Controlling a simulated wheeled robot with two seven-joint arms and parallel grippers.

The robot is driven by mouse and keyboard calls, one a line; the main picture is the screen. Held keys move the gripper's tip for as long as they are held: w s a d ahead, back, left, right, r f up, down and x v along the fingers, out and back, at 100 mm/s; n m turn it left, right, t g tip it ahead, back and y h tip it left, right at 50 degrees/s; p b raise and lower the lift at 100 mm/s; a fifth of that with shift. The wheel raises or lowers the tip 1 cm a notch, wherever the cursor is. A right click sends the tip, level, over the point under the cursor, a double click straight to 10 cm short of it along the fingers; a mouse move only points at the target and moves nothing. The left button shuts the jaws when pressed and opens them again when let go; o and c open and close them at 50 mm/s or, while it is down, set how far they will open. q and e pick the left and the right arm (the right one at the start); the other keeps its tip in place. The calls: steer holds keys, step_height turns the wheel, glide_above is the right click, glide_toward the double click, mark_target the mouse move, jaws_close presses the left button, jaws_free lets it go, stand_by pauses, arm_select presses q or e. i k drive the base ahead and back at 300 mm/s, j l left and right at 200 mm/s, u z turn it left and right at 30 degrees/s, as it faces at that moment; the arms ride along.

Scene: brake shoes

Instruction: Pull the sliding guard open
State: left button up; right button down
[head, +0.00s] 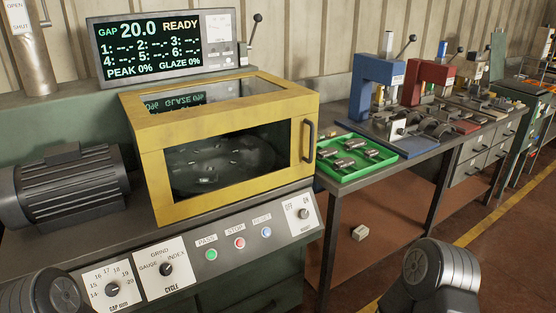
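The sliding guard (232,198) is a yellow-framed box with clear panes on the machine's bench top. It looks closed over the machine's round table, which shows dimly through the front pane with several small parts on it. A dark upright handle (308,141) is on the guard's right front edge. Dark rounded links of my arms show at the bottom left corner and the bottom right. Both my grippers are out of view, and nothing touches the guard or its handle.
A control panel (190,262) with knobs and buttons runs below the guard. A motor (68,186) stands left, a display (160,44) behind. A green tray (352,160) of parts lies right of the guard, with a blue press (372,88) beyond.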

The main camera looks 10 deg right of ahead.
mark_target(154, 133)
steer(key=z, duration=1.5)
steer(key=i+j+z, duration=0.1)
steer(key=i+j, duration=0.2)
steer(key=i, duration=0.25)
